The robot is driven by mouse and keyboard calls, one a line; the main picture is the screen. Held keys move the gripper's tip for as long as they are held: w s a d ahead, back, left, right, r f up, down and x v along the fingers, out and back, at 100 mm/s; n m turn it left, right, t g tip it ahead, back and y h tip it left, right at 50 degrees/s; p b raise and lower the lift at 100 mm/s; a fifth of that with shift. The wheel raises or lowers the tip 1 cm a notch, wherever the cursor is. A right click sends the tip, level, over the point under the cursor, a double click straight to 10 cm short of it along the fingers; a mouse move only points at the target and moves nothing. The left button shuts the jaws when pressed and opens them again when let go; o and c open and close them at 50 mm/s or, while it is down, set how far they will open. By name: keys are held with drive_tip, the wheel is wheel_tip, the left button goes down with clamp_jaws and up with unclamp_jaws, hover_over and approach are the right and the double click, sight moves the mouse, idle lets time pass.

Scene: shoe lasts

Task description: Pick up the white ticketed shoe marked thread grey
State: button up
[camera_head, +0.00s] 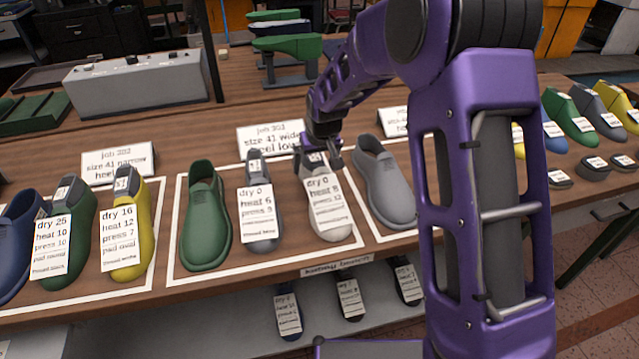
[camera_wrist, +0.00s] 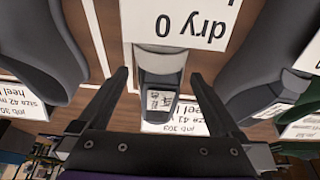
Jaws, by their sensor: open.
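The white shoe (camera_head: 337,235) stands upright on the table in the middle white-outlined section, with a ticket on its front reading dry 0, heat 8; the smaller print, including any thread colour, is too small to read. My gripper (camera_head: 327,158) is above its grey heel end and partly hides it. In the wrist view my gripper (camera_wrist: 158,76) is open, with one finger on each side of the shoe's grey top (camera_wrist: 157,63). The ticket with dry 0 shows upside down beyond the fingers.
A grey ticketed shoe (camera_head: 263,237) and a green shoe (camera_head: 205,225) stand to the left. A grey shoe (camera_head: 385,185) stands close on the right. A job card (camera_head: 270,137) stands behind. Several small ticketed pieces lie on the shelf (camera_head: 235,330) below.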

drive_tip(key=shift+x, duration=1)
drive_tip(key=shift+r, duration=0.1)
drive_tip(key=shift+c, duration=0.2)
clamp_jaws()
